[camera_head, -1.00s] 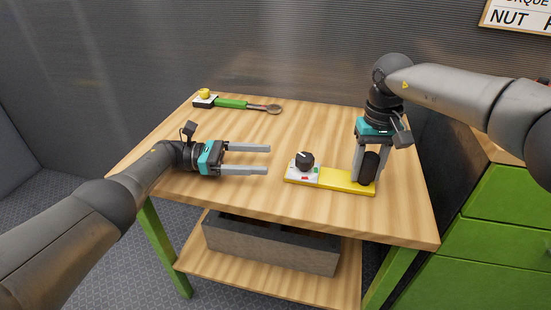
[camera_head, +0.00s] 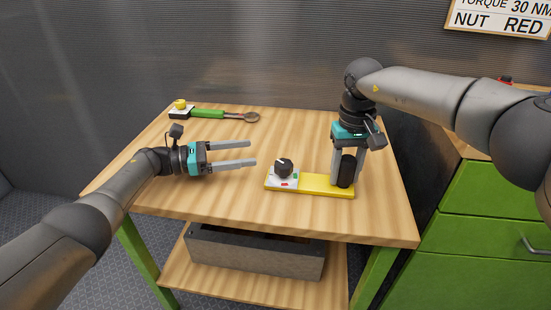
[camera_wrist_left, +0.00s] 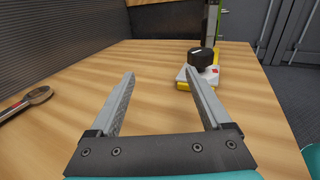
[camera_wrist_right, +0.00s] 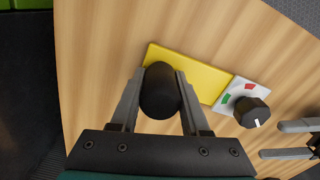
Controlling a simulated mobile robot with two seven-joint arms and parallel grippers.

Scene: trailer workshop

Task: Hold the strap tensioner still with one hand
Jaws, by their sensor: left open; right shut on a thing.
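The strap tensioner is a yellow bar (camera_head: 318,185) lying on the workbench. Its left end has a white panel with red and green marks and a black knob (camera_head: 284,167). A black upright grip (camera_head: 346,172) stands at its right end. My right gripper (camera_head: 347,178) points down and is shut on this black grip; the right wrist view shows the grip (camera_wrist_right: 159,90) between the fingers. My left gripper (camera_head: 254,153) is open and empty just left of the knob, fingers pointing at it. In the left wrist view the knob (camera_wrist_left: 202,58) is ahead, beyond the fingertips.
A green-handled tool (camera_head: 208,113) with a round metal end and a white, yellow-knobbed block lies at the back left. The wooden bench top (camera_head: 290,133) is clear behind the tensioner. A grey bin (camera_head: 257,254) sits on the lower shelf. A green drawer cabinet (camera_head: 484,210) stands at right.

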